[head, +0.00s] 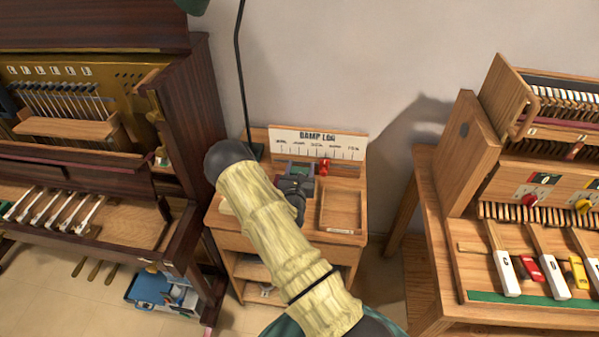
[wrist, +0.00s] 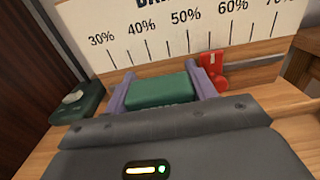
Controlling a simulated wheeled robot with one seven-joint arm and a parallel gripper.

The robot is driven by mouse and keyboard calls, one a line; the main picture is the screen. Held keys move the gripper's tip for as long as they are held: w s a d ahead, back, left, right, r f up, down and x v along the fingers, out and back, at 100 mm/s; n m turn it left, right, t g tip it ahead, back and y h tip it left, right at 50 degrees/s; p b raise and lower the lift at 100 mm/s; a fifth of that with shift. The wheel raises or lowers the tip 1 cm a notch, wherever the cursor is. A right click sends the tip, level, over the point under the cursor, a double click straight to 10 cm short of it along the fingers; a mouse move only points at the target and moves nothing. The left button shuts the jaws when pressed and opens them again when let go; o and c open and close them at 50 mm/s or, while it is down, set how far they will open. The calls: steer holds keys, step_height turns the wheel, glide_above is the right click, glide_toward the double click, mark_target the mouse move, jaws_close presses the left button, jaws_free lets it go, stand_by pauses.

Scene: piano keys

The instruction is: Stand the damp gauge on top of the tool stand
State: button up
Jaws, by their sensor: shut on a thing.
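My gripper (head: 297,173) is over the top of the small wooden stand (head: 240,241), which I take to be the tool stand, in front of its DAMP LOG board (head: 318,145). In the wrist view, the two purple fingers of my gripper (wrist: 161,84) are shut on a green box-shaped thing (wrist: 160,90), which I take to be the damp gauge. Its lower part is hidden by the gripper body. I cannot tell whether it touches the stand top.
A red marker (head: 323,167) stands at the board, just right of the held thing. A shallow wooden tray (head: 341,230) takes the stand's right side. A dark green lamp base (wrist: 78,103) is at left. A piano (head: 180,110) and a keyboard bench (head: 450,215) flank the stand.

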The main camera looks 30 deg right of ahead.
steer(key=shift+d+f, duration=0.1)
steer(key=shift+f, duration=0.6)
steer(key=shift+f, duration=0.1)
steer(key=shift+f, duration=0.15)
steer(key=o, duration=1)
steer(key=shift+o, duration=0.2)
